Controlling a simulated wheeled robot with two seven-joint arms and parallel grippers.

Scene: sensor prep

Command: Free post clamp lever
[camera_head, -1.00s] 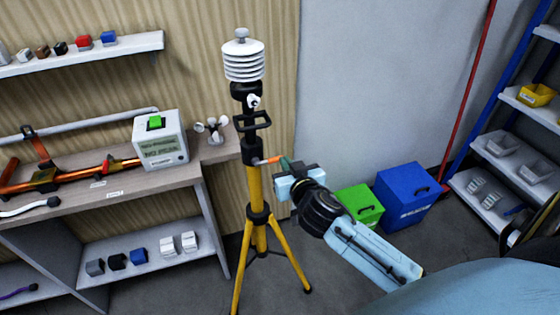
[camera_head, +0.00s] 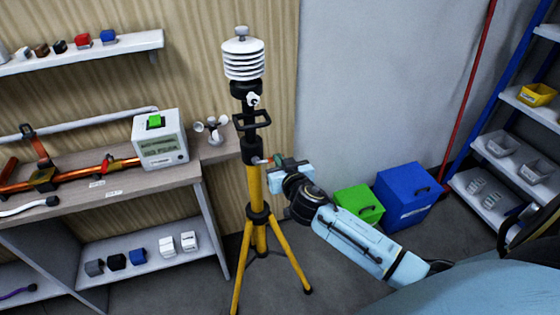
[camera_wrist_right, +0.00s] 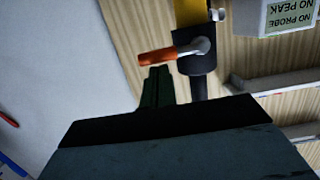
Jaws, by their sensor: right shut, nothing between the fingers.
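The yellow tripod (camera_head: 257,195) carries a black post clamp (camera_head: 250,150) below a white louvred shield (camera_head: 243,62). The clamp lever (camera_head: 259,161) shows its silver root in the head view; its orange end is hidden there by my gripper. In the right wrist view the lever's orange handle (camera_wrist_right: 157,57) sticks out sideways from the black clamp collar (camera_wrist_right: 194,55). My right gripper (camera_head: 275,159) is shut and empty beside the lever. Its dark green fingertips (camera_wrist_right: 157,75) are close to the orange handle; I cannot tell if they touch. My left gripper is not in view.
A bench at left holds a grey box with a green top (camera_head: 161,139), an anemometer (camera_head: 212,128) and orange pipes. A green box (camera_head: 358,205) and a blue box (camera_head: 408,195) stand on the floor behind my right arm. Shelving (camera_head: 520,150) is at right.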

